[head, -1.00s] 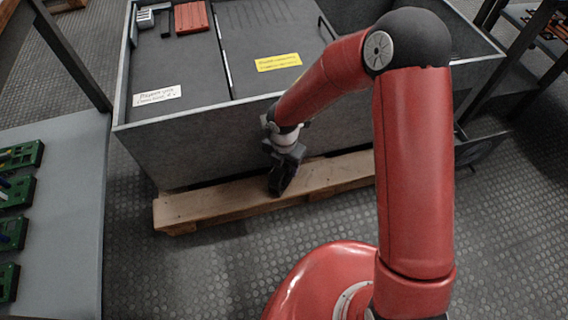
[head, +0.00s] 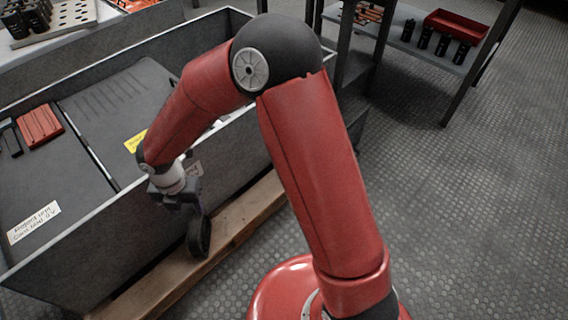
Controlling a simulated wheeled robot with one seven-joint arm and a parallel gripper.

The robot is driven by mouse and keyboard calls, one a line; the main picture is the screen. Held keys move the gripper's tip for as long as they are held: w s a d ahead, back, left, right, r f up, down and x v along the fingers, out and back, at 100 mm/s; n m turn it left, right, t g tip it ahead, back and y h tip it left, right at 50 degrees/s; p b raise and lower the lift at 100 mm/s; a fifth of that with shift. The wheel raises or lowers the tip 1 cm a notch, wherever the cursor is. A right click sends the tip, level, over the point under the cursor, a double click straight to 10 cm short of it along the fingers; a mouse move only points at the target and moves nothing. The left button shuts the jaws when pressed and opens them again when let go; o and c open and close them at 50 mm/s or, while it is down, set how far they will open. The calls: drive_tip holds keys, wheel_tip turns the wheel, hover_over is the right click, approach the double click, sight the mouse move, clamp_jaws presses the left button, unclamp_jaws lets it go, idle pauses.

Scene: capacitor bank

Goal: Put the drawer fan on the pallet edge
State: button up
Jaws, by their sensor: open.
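My gripper (head: 190,203) points down just outside the near wall of the grey crate, above the wooden pallet edge (head: 236,222). A dark, round-edged thing (head: 200,240), which looks like the drawer fan, stands upright right below the gripper, at the pallet edge. The gripper is open. The fingers are small and dark, so I cannot tell whether they still touch the fan.
The grey crate (head: 60,285) stands on the pallet and holds dark panels, a yellow label (head: 136,141) and a red finned block (head: 40,127). A shelf with a red tray (head: 456,26) is at the back right. The floor on the right is clear.

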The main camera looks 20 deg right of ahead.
drive_tip(key=s+d+r+m+t+h, duration=0.1)
drive_tip(key=d+r+m+t, duration=0.2)
drive_tip(key=d+r+m, duration=1.4)
drive_tip(key=s+d+r+m+t, duration=0.1)
drive_tip(key=s+d+r+m, duration=0.2)
drive_tip(key=s+d+m, duration=0.3)
drive_tip(key=s+d+r+m+t+y, duration=0.1)
drive_tip(key=s+d+r+m, duration=0.3)
drive_tip(key=m, duration=0.6)
drive_tip(key=shift+s+d+r+t, duration=0.15)
drive_tip(key=shift+s+d+t, duration=0.15)
drive_tip(key=shift+s+d, duration=0.65)
drive_tip(key=shift+s+a, duration=0.1)
